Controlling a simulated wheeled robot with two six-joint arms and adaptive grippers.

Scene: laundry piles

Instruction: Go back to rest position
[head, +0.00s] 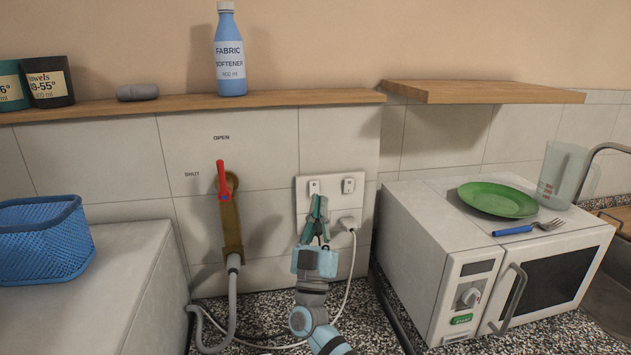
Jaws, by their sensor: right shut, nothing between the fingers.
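My right gripper (317,206) is in front of the white wall socket plate (303,190), pointing up at it. It is shut with nothing between its fingers, just below the left of the two switches. I cannot tell whether the fingertips touch the plate. A white plug (348,224) sits in the plate at the lower right, with its cable hanging down. My left gripper is not in view.
A brass tap (232,220) with a red lever pointing up at OPEN stands to the left, a grey hose (233,290) below it. A white microwave (420,235) with a green plate (497,199) and a fork stands right. A blue basket (40,240) is far left.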

